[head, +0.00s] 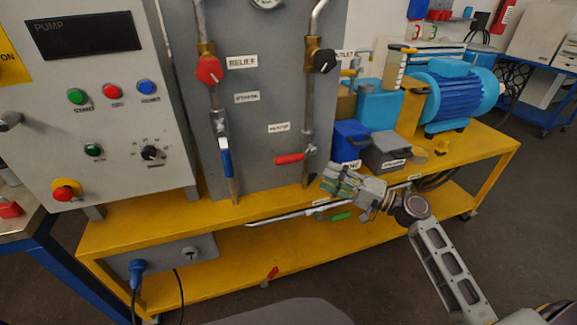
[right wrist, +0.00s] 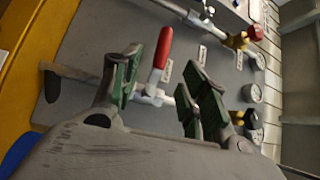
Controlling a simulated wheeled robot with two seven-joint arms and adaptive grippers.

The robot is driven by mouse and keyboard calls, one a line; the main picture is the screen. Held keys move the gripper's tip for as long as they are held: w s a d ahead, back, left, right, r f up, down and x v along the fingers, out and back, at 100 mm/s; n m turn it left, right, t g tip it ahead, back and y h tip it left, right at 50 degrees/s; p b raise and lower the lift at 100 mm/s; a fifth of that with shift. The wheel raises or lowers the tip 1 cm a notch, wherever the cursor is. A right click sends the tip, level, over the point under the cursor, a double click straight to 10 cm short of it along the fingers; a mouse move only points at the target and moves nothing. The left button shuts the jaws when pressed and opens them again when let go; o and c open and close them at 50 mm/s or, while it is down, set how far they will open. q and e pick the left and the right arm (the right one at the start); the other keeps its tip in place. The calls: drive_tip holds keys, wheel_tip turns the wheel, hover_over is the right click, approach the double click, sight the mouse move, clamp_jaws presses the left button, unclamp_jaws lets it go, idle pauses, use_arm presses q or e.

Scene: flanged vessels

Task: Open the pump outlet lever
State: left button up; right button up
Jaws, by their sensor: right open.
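A red-handled lever (head: 289,159) is on the right pipe of the grey panel, its handle lying roughly sideways to the pipe. A blue-handled lever (head: 225,157) is on the left pipe, its handle along it. The label that would name the pump outlet lever is too small to read. My right gripper (head: 338,182) is open, to the right of and slightly below the red lever. In the right wrist view the red handle (right wrist: 162,47) shows beyond the gap between the open green-padded fingers (right wrist: 163,88), apparently apart from them.
The grey panel (head: 262,100) stands on a yellow bench (head: 470,160). A red knob (head: 208,70) and a black knob (head: 325,61) sit above. Blue and grey boxes (head: 388,148) and a blue motor (head: 450,97) are close by on the right. The control cabinet (head: 95,110) stands left.

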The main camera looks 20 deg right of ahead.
sight(289, 159)
drive_tip(key=shift+s+r, duration=0.1)
drive_tip(key=shift+r, duration=0.1)
drive_tip(key=shift+a, duration=0.1)
drive_tip(key=shift+x, duration=6.8)
drive_tip(key=shift+r, duration=0.1)
clamp_jaws()
